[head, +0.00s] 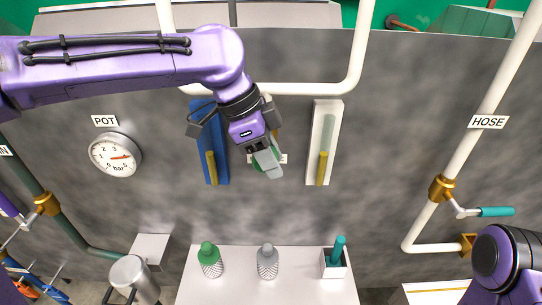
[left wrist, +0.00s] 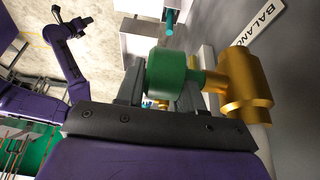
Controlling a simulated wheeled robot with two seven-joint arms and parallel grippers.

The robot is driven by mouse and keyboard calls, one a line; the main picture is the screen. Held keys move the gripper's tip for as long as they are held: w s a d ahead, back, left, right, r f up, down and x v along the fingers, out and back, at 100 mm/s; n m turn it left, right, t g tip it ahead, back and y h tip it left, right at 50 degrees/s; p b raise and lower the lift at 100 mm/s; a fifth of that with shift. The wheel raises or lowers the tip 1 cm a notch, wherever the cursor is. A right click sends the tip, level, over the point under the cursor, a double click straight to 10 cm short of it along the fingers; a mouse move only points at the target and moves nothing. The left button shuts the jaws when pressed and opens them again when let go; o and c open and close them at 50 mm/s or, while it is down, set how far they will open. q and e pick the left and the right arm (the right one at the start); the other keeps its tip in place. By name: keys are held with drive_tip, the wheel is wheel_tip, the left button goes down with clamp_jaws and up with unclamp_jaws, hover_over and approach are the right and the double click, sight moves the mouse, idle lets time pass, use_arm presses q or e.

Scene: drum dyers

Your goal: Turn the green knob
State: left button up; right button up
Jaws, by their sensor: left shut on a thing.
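The green knob (left wrist: 168,74) sits on a brass fitting (left wrist: 246,85) that sticks out from the grey wall. In the left wrist view the knob lies between the two fingers of my left gripper (left wrist: 160,98), which is shut on it. In the head view my left gripper (head: 268,163) is at the wall between the blue panel and the white panel, and only a bit of green shows around its fingers. The label behind it is mostly covered in the head view. My right arm shows at the lower right, but its gripper is outside the frame.
A blue panel (head: 217,130) and a white panel (head: 309,145) flank my left gripper. A gauge (head: 115,155) is at the left. A white shelf (head: 230,291) below holds a green bottle (head: 209,259), a grey bottle (head: 267,262) and a box (head: 335,268). A teal-handled valve (head: 495,212) is at the right.

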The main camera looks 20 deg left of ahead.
use_arm(q)
drive_tip(key=o, duration=1)
drive_tip(key=shift+c, duration=0.2)
drive_tip(key=v, duration=1)
drive_tip(key=shift+r+b, duration=0.25)
drive_tip(key=shift+b, duration=0.15)
drive_tip(key=shift+a, duration=0.1)
